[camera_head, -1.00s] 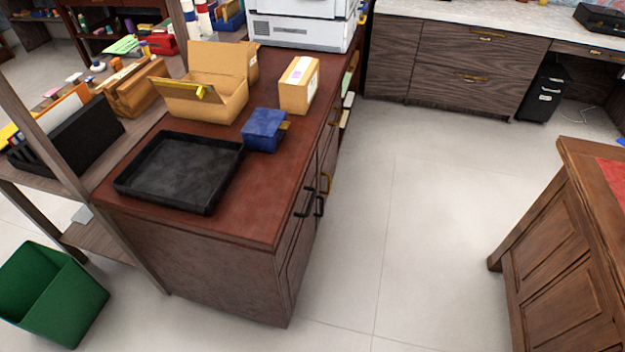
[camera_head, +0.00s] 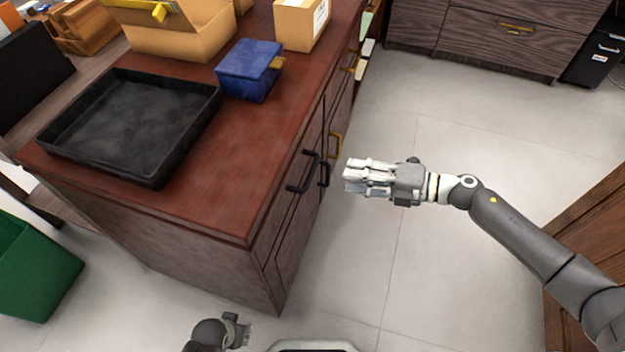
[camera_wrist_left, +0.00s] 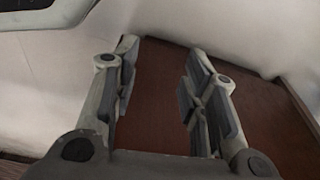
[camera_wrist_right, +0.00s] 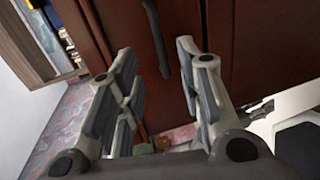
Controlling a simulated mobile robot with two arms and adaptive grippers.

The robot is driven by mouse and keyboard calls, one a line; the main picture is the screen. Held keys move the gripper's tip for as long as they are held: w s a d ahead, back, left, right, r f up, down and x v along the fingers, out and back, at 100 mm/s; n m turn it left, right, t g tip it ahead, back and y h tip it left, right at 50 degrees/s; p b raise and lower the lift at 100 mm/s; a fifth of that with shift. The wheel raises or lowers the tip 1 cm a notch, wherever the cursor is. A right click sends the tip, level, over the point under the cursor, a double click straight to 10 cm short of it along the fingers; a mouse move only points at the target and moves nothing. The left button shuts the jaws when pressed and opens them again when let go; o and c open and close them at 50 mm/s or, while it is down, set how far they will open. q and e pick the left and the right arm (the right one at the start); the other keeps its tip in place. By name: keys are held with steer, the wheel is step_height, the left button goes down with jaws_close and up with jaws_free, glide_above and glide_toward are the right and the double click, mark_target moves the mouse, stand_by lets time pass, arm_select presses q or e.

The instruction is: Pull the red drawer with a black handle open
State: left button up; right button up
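The reddish-brown cabinet (camera_head: 190,225) has a drawer front (camera_head: 284,200) on its right-facing side with a black handle (camera_head: 304,172). The drawer looks flush with the cabinet. My right gripper (camera_head: 347,176) is open to the right of the handle, apart from it. In the right wrist view, a dark handle (camera_wrist_right: 158,38) shows beyond the open fingers (camera_wrist_right: 153,58), against reddish fronts. My left gripper (camera_head: 245,330) is low at the picture's bottom edge, partly cut off. Its open fingers (camera_wrist_left: 160,62) show in the left wrist view, with a reddish-brown surface (camera_wrist_left: 158,100) behind them.
A second black handle (camera_head: 324,173) and a brass handle (camera_head: 336,146) sit close by on the same side. A black tray (camera_head: 70,150), a blue box (camera_head: 250,72) and cardboard boxes (camera_head: 303,24) stand on top. Floor (camera_head: 440,150) is free to the right.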

mark_target(313, 169)
steer(key=x, duration=1)
steer(key=shift+a, duration=0.35)
steer(key=shift+c, duration=0.3)
jaws_close()
